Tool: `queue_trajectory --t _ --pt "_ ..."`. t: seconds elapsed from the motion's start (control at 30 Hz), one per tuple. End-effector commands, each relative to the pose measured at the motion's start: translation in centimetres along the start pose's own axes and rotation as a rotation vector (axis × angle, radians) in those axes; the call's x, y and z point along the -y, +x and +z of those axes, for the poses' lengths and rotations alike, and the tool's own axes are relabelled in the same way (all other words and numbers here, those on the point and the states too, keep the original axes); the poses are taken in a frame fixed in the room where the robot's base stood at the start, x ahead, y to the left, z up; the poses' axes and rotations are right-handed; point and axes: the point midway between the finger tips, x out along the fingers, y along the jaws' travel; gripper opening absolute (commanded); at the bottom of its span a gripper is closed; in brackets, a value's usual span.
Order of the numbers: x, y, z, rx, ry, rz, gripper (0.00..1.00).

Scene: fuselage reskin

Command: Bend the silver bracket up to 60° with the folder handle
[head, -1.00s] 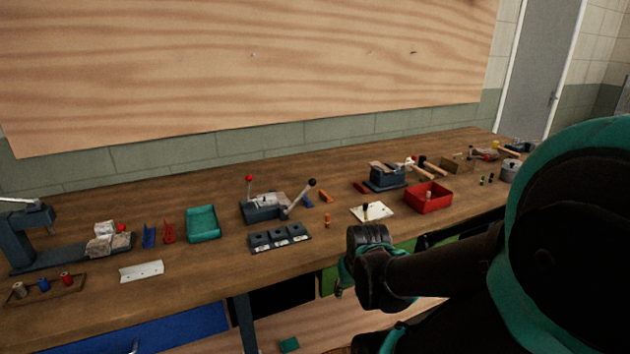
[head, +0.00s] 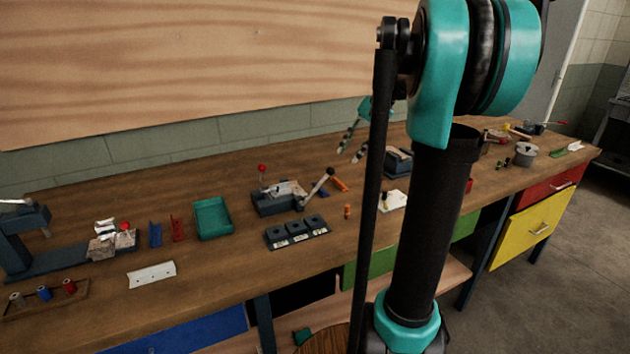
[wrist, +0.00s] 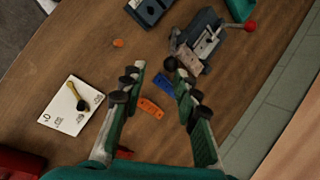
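The folder (head: 277,203) is a dark blue-grey bench tool with a red-knobbed lever and a handle (head: 318,186) ending in a dark ball.
A dark three-socket block (head: 297,232) sits before the folder. Blue and orange strips (wrist: 150,107) lie below my fingers in the wrist view. A teal tray (head: 213,218) and silver perforated strip (head: 152,274) are to the left. A white card (head: 394,201) lies right. My arm hides part of the bench.

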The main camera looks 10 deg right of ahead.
Motion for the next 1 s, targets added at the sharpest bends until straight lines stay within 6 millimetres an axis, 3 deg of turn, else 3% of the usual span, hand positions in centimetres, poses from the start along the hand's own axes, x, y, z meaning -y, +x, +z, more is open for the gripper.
queue_trajectory --t 0.1,0.27,0.47,1.0 --pt "0.9 -2.2 -0.7 0.039 0.044 -0.024 0.31" --pt "1.2 -2.1 -0.8 0.052 0.057 -0.030 0.31" --pt "1.3 1.0 -0.6 0.051 0.054 -0.029 0.31" --pt "1.6 11.5 -0.1 0.051 0.053 -0.029 0.31"
